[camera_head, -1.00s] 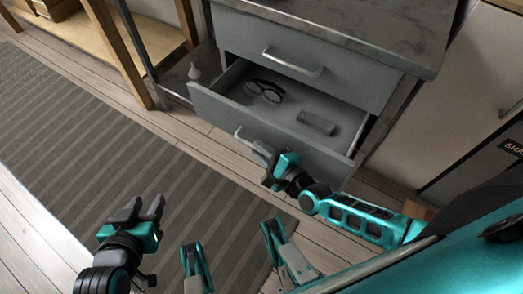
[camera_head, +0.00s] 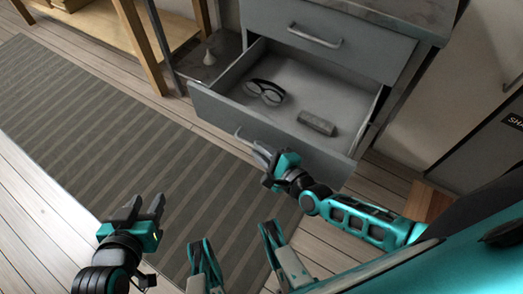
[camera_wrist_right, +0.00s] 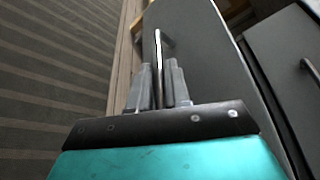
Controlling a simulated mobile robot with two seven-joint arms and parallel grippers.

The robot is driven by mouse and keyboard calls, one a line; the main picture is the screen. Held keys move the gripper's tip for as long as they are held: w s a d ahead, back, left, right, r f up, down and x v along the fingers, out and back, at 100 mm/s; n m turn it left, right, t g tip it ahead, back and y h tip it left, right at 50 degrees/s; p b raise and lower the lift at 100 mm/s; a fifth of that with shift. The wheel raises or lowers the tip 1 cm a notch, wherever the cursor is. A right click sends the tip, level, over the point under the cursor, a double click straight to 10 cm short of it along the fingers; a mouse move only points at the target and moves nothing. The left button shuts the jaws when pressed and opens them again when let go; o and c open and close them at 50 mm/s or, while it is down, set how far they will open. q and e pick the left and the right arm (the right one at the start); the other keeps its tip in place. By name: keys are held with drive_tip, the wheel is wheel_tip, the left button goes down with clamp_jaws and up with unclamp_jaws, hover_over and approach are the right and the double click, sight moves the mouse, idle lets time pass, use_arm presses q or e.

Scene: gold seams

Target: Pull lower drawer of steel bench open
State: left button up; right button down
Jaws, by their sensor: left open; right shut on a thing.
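The grey steel bench has its lower drawer (camera_head: 318,158) pulled out, with its inside showing. Dark-rimmed glasses (camera_head: 265,91) and a small grey block (camera_head: 317,123) lie in the drawer. My right gripper (camera_head: 264,150) is at the drawer's front, shut on the bar handle (camera_head: 243,135). The right wrist view shows the handle (camera_wrist_right: 158,50) running between the two fingers (camera_wrist_right: 158,85), against the drawer front (camera_wrist_right: 205,50). My left gripper (camera_head: 142,210) is open and empty over the striped rug, away from the bench.
The upper drawer (camera_head: 330,45) is closed, with its own handle (camera_head: 315,37). A striped rug (camera_head: 90,130) covers the floor at left. A wooden frame (camera_head: 140,45) stands at back left.

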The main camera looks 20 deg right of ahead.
drive_tip(key=shift+w+r, duration=0.1)
drive_tip(key=c, duration=1.2)
unclamp_jaws()
drive_tip(key=shift+o, duration=0.2)
